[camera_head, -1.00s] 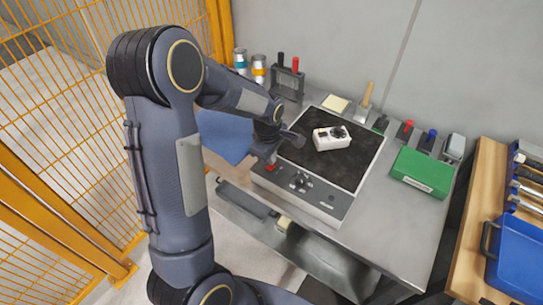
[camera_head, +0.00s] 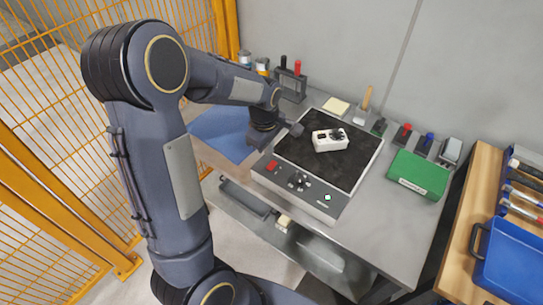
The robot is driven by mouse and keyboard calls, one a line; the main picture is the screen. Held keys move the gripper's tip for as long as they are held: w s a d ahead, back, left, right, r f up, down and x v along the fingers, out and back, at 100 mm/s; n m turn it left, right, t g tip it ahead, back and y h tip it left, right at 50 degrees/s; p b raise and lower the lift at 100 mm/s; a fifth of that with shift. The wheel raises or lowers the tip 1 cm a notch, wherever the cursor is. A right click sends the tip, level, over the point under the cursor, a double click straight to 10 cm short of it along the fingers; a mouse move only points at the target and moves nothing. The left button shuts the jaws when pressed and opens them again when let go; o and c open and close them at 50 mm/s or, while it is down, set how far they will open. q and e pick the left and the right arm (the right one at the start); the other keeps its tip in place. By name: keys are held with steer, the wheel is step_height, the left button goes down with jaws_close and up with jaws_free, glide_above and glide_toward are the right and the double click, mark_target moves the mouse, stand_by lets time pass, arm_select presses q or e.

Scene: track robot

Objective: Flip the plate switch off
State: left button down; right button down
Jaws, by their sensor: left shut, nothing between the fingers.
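The plate (camera_head: 345,170) is a dark square top on a grey unit on the bench, with a control panel (camera_head: 303,187) along its front edge. A red switch (camera_head: 272,165) sits at the left end of this panel; its on or off position is too small to tell. My left gripper (camera_head: 297,130) is shut and empty, above the plate's back left edge and apart from the switch. The switch is in plain view. My right gripper is not in view.
A green box (camera_head: 419,174) is to the right. Small tools and a rack (camera_head: 291,84) line the wall. A blue bin (camera_head: 511,262) is at far right. A yellow fence (camera_head: 60,110) stands left.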

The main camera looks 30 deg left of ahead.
arm_select(q)
step_height(320, 180, up, 7)
steer(key=shift+s+a, duration=0.25)
steer(key=shift+a, duration=0.1)
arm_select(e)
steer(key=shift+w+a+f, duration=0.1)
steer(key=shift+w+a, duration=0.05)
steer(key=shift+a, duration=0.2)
arm_select(q)
steer(key=shift+f, duration=0.1)
